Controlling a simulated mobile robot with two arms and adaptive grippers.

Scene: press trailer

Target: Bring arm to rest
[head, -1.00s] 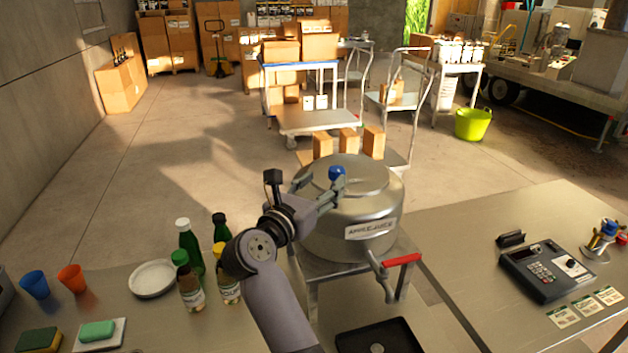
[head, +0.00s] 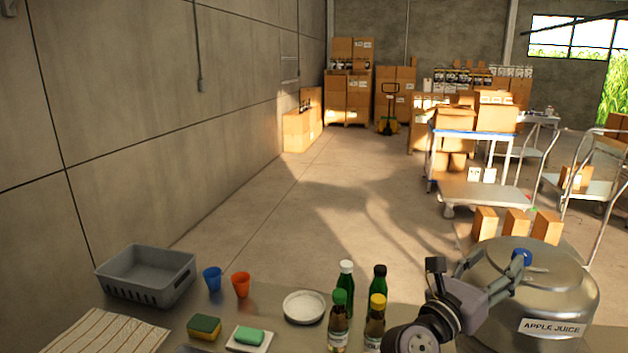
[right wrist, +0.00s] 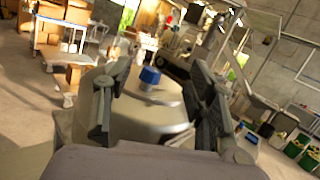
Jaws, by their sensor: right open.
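My right gripper (head: 497,268) reaches in from the bottom right of the head view, over the metal apple juice tank (head: 548,297). Its fingers are open, one on each side of the tank's blue knob (head: 521,257) as seen from the head. In the right wrist view the open fingers (right wrist: 160,98) frame the blue knob (right wrist: 150,76) on the lid, with nothing held. I cannot tell how far the fingertips are from the knob. My left gripper is not in view.
The table holds a grey crate (head: 146,275), blue cup (head: 212,279), orange cup (head: 241,285), white plate (head: 304,307), sponge (head: 204,327), soap dish (head: 249,338) and several bottles (head: 345,285) close to my right arm. Carts and boxes stand beyond, with open floor between.

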